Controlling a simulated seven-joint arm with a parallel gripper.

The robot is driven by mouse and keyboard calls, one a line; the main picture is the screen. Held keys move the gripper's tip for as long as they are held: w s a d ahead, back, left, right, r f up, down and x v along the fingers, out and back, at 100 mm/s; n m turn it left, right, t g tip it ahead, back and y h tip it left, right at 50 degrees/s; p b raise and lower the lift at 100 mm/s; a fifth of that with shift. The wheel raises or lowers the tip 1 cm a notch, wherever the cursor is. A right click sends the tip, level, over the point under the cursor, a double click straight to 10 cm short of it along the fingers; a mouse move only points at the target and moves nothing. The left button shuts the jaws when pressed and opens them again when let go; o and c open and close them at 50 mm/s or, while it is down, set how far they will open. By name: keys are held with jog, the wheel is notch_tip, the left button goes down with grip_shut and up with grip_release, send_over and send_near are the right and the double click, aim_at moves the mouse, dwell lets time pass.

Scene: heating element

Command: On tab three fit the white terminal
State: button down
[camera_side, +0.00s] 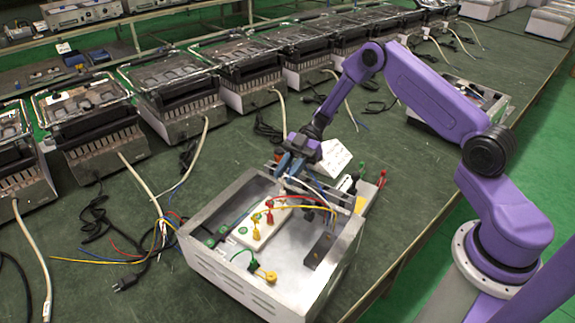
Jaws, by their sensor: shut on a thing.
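An open metal housing (215,262) stands on the green bench with a white terminal block (243,234) inside it. Red, yellow and green terminals on wires show in and around the block. My gripper (284,177) is at the back edge of the housing, above its inside, with blue fingers pointing down. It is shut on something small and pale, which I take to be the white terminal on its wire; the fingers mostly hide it. The held piece is apart from the white block. The tab numbers are too small to read.
Several finished-looking units (100,118) with trailing cords line the back of the bench. Loose coloured wires and a black plug (125,284) lie left of the housing. A white card (334,155) stands behind it.

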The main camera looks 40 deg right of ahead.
jog(key=shift+f, duration=0.5)
jog(key=shift+f, duration=1.35)
dwell(1.6)
jog(key=c, duration=0.8)
grip_release()
jog(key=shift+d, duration=0.1)
jog(key=v, duration=1.7)
jog(key=shift+d, duration=0.15)
